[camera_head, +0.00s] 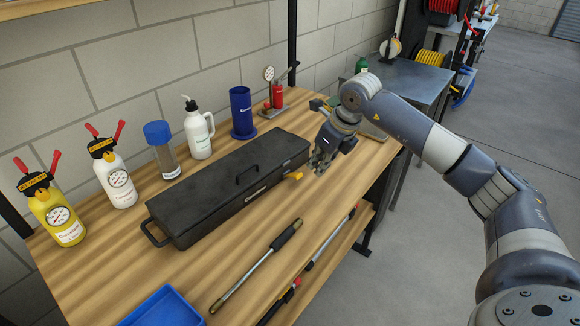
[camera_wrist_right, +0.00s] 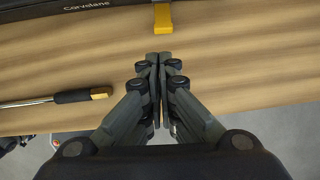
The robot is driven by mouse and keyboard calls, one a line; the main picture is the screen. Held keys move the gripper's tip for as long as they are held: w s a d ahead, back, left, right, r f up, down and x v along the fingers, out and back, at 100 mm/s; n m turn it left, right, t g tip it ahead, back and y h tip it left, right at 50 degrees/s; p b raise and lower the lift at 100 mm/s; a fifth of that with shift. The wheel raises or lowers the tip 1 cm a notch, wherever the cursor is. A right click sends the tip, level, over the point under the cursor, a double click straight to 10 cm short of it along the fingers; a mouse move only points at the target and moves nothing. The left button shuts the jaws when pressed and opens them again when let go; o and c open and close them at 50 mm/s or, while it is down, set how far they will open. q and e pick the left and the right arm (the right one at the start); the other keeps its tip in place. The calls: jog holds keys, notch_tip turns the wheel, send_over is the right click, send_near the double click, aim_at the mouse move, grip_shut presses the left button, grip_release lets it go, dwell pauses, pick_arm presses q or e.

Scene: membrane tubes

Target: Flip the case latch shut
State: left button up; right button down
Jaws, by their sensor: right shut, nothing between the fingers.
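A long black case (camera_head: 228,185) lies on the wooden workbench with its lid down. Its yellow latch (camera_head: 293,176) sticks out from the front face near the right end. In the right wrist view the latch (camera_wrist_right: 162,17) shows at the top centre, below the case's dark front edge (camera_wrist_right: 95,8). My right gripper (camera_head: 318,170) is shut and empty, just to the right of the latch and apart from it. In the wrist view its closed fingertips (camera_wrist_right: 157,58) point toward the latch, with bare wood between them. My left gripper is not in view.
A torque wrench (camera_head: 255,268) lies in front of the case, and a blue tray (camera_head: 165,308) sits at the front edge. Pump bottles, a clear jar (camera_head: 162,150), a white bottle (camera_head: 198,130) and a blue cylinder (camera_head: 242,112) stand behind the case.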

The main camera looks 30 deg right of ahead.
aim_at(294, 176)
jog(key=p+x, duration=0.1)
jog(key=x, duration=0.8)
dwell(0.5)
jog(key=shift+r+g+p, duration=0.25)
jog(key=shift+g+p, duration=0.15)
jog(key=shift+p, duration=0.2)
